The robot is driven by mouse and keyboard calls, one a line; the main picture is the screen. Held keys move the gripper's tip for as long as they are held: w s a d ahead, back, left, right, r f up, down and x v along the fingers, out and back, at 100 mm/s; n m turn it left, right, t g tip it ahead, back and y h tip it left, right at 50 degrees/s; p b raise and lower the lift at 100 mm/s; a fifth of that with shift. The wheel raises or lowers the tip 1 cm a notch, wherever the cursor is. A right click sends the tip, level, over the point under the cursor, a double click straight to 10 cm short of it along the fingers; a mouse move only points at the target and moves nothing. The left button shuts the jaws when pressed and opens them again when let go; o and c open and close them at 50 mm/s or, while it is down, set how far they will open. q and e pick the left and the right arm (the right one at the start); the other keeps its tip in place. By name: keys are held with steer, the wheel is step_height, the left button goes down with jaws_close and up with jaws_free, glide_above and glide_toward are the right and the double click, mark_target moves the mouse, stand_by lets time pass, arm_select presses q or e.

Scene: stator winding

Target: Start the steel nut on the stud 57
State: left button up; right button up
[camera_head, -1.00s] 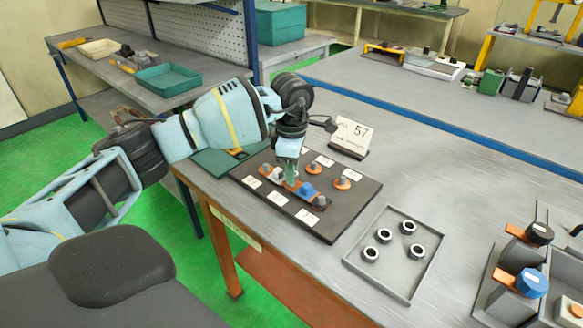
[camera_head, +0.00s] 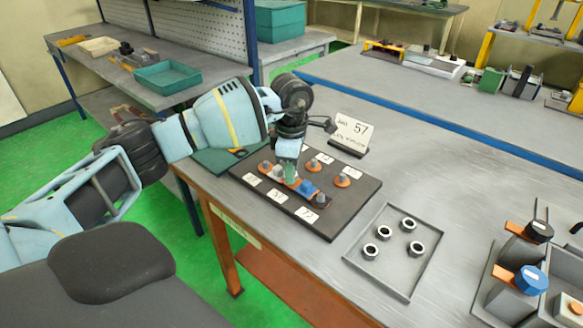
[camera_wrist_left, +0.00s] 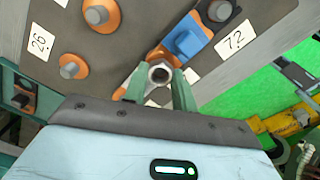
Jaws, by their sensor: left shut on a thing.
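My left gripper (camera_head: 289,181) is over the dark stud board (camera_head: 341,212), pointing down. The nut is over an orange terminal beside a blue block (camera_wrist_left: 187,42). The stud under the nut is hidden, so I cannot tell whether threads are engaged. Other studs with orange bases (camera_wrist_left: 97,16) stand nearby. Labels 26 (camera_wrist_left: 41,41) and 72 (camera_wrist_left: 235,38) are readable. A card reading 57 (camera_head: 351,131) stands behind the board. My right gripper is not in view.
A grey tray (camera_head: 401,286) with several nuts lies right of the board. Holders with a black-capped part (camera_head: 539,231) and a blue-capped part (camera_head: 531,279) stand at the far right. The table between tray and back edge is clear.

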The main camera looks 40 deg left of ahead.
arm_select(q)
steer(key=shift+f, duration=0.45)
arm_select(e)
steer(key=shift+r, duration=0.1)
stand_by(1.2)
arm_select(q)
steer(key=m, duration=0.3)
steer(key=shift+s+f+m, duration=0.1)
steer(key=shift+f+m, duration=0.05)
steer(key=shift+m, duration=0.15)
steer(key=shift+m+b, duration=0.45)
steer(key=shift+m, duration=0.95)
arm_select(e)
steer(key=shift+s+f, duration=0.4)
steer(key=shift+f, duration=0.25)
arm_select(q)
steer(key=o, duration=0.9)
steer(key=shift+o, duration=0.2)
steer(key=shift+r, duration=0.2)
